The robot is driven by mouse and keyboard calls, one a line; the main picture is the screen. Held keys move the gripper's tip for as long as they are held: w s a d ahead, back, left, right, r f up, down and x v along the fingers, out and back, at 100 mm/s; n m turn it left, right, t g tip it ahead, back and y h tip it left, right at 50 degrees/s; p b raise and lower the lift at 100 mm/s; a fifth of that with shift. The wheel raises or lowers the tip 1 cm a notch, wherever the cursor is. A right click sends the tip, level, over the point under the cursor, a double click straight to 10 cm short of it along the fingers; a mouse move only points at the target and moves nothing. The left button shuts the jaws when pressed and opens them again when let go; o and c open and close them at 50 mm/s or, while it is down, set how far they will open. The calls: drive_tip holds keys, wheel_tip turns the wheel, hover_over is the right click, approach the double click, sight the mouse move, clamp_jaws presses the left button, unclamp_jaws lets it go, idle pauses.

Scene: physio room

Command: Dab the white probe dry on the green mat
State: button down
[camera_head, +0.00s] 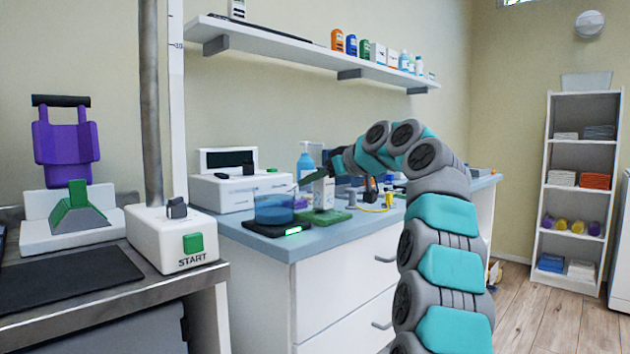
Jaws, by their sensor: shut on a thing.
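My gripper (325,172) is small and partly hidden at the end of my turquoise and grey arm, over the counter. It appears shut on the white probe (324,193), which hangs roughly upright below it. The green mat (325,217) lies flat on the counter beneath the probe. The probe's lower end is over the mat; I cannot tell whether it touches.
A blue pump bottle (305,162) stands behind. Small items, including a yellow one (375,209), lie to the right.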

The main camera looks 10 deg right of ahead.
drive_tip(key=shift+f+b, duration=0.5)
idle(1.0)
drive_tip(key=shift+r, duration=0.1)
wheel_tip(320, 180, up, 7)
drive_tip(key=p, duration=0.7)
idle(0.6)
